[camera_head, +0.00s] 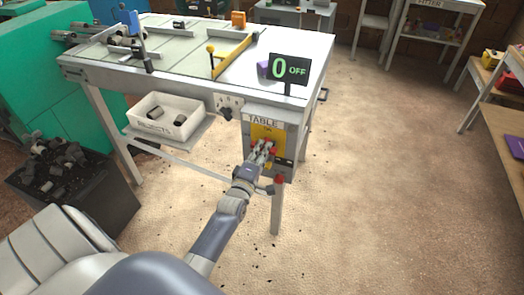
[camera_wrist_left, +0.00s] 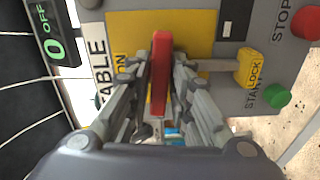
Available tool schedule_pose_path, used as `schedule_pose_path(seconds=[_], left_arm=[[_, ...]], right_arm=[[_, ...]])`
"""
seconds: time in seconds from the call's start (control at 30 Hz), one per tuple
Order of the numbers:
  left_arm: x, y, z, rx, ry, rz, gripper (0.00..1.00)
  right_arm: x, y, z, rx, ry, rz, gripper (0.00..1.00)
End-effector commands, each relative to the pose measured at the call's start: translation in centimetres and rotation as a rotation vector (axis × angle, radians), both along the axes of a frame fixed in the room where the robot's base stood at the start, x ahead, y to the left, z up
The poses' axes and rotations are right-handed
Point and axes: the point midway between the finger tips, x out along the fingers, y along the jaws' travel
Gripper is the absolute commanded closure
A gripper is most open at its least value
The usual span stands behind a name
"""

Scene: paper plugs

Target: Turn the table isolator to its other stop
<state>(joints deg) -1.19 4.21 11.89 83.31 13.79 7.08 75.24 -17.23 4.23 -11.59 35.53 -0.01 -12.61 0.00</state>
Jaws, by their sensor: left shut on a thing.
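The table isolator is a red handle on a yellow plate (camera_head: 261,131) on the grey box labelled TABLE, at the table's front right corner. In the left wrist view the red handle (camera_wrist_left: 161,72) stands upright in the picture, between my fingers. My left gripper (camera_head: 264,150) is at the handle, shut on it with one finger on each side. The letters ON show on the yellow plate beside the handle; other lettering is hidden by the fingers. A display (camera_head: 289,69) above reads 0 OFF. My right gripper is not in view.
A yellow lock tab (camera_wrist_left: 251,68), a green start button (camera_wrist_left: 277,96) and a red stop button (camera_wrist_left: 305,23) sit beside the isolator. A rejects tray (camera_head: 165,118) hangs left of the box. A dark bin of plugs (camera_head: 75,190) stands at left. Floor at right is clear.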

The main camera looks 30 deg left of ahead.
Motion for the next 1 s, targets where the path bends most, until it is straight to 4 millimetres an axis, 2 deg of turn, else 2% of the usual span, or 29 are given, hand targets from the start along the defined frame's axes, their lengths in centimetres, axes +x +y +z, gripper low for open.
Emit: schedule_pose_path(seconds=[1.0], left_arm=[[0.0, 0.0, 0.0, 0.901, 0.219, -0.001, 1.00]], right_arm=[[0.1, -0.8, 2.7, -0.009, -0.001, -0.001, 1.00]])
